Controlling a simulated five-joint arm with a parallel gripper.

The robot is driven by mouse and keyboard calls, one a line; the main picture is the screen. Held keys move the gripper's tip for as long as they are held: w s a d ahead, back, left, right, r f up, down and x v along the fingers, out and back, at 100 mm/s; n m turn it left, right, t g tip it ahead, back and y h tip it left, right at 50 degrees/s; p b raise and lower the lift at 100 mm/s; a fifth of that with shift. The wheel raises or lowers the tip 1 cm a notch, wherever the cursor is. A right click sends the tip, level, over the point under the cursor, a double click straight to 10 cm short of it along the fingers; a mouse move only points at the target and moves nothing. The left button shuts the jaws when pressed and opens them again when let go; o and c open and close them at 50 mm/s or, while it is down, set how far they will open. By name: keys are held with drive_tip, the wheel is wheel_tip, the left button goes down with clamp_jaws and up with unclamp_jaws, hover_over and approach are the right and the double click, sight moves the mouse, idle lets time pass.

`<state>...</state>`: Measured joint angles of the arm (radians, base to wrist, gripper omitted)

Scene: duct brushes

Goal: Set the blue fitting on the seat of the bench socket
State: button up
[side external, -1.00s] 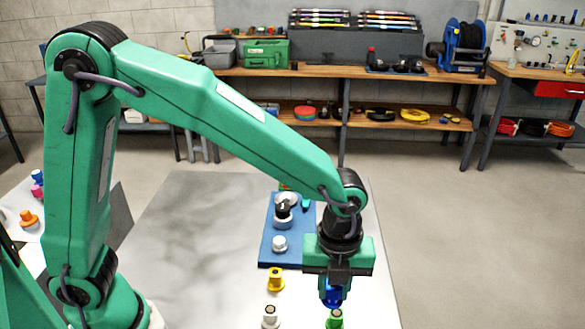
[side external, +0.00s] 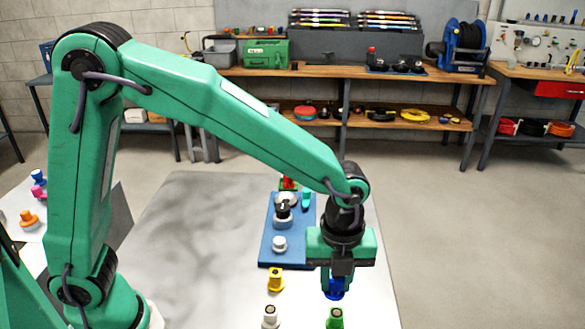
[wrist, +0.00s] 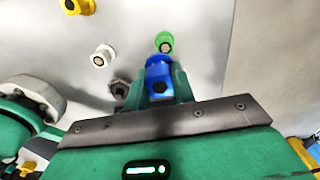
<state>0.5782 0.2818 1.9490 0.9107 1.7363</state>
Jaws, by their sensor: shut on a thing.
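My gripper (side external: 335,280) is shut on the blue fitting (side external: 335,290) and holds it pointing down above the bench, just behind the green fitting. In the wrist view the blue fitting (wrist: 158,76) sits between my two green fingers, its dark open end towards the camera. I cannot tell for sure which thing is the bench socket. A small grey ribbed part (wrist: 119,88) stands on the bench left of my fingers in the wrist view. A blue board (side external: 271,243) behind my gripper carries a grey round part with a black top (side external: 283,212).
A green fitting (side external: 335,319), a yellow fitting (side external: 276,281) and a white fitting (side external: 270,317) stand on the grey bench (side external: 190,225). A white knob-like part (side external: 279,244) is on the board. The bench's left half is clear; its right edge is close to my gripper.

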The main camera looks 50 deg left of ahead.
drive_tip(key=w+a+n, duration=0.4)
drive_tip(key=w+a, duration=0.9)
drive_tip(key=a, duration=0.1)
drive_tip(key=w+a+n, duration=0.2)
drive_tip(key=a, duration=0.8)
drive_tip(key=w+a+n, duration=0.2)
drive_tip(key=w+a, duration=0.1)
drive_tip(key=a, duration=0.8)
drive_tip(key=shift+w+a+f+n, duration=0.2)
drive_tip(key=shift+w+f+n, duration=0.05)
drive_tip(key=shift+f+n, duration=0.1)
drive_tip(key=shift+f, duration=0.15)
drive_tip(key=shift+f, duration=3.2)
drive_tip(key=shift+f, duration=0.6)
drive_tip(key=o, duration=1.1)
